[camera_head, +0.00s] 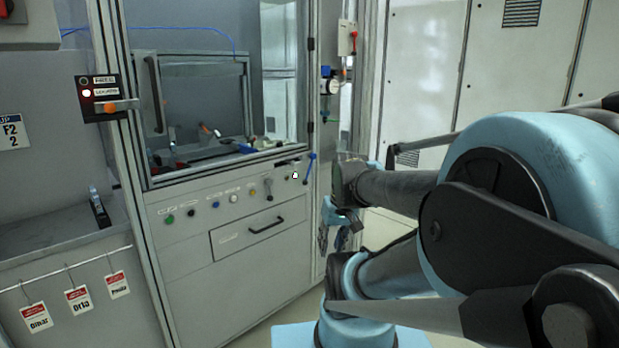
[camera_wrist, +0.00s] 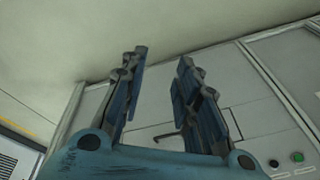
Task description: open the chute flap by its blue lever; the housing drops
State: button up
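The blue lever (camera_head: 310,167) stands slightly tilted at the right end of the grey machine's front panel, below the window. A dark slot (camera_head: 287,162) lies just left of it; I cannot tell whether this is the chute flap. A small white piece (camera_head: 295,175) shows beside the lever; I cannot tell whether it is the housing. My gripper (camera_head: 332,239) hangs below and right of the lever, apart from it. In the wrist view my gripper (camera_wrist: 162,60) has its fingers spread with nothing between them. The lever is not visible there.
A drawer with a black handle (camera_head: 266,226) sits below a row of knobs and buttons. A green button (camera_wrist: 297,157) shows in the wrist view. A grey bench (camera_head: 60,240) with hanging red-and-white tags stands left. White cabinets (camera_head: 420,60) stand behind my arm.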

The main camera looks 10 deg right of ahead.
jog(key=w+a+r+n+t+y, duration=0.1)
jog(key=w+r+t+y, duration=0.2)
jog(key=w, duration=1)
jog(key=w+r+n+y, duration=0.1)
jog(key=w+r+y, duration=0.25)
jog(key=w, duration=0.85)
jog(key=w+d+f+n+t+y, duration=0.1)
jog(key=w+d+f+t+y, duration=0.15)
jog(key=w+d, duration=0.55)
jog(key=w+d+f+n+t+y, duration=0.1)
jog(key=w+d+f+t+y, duration=0.2)
jog(key=w+d, duration=0.5)
jog(key=shift+t, duration=0.65)
jog(key=x, duration=1.1)
jog(key=r+x, duration=0.1)
jog(key=x, duration=0.5)
jog(key=shift+w+a+r, duration=0.1)
jog(key=shift+w+a, duration=0.1)
jog(key=shift+c, duration=0.3)
grip_shut()
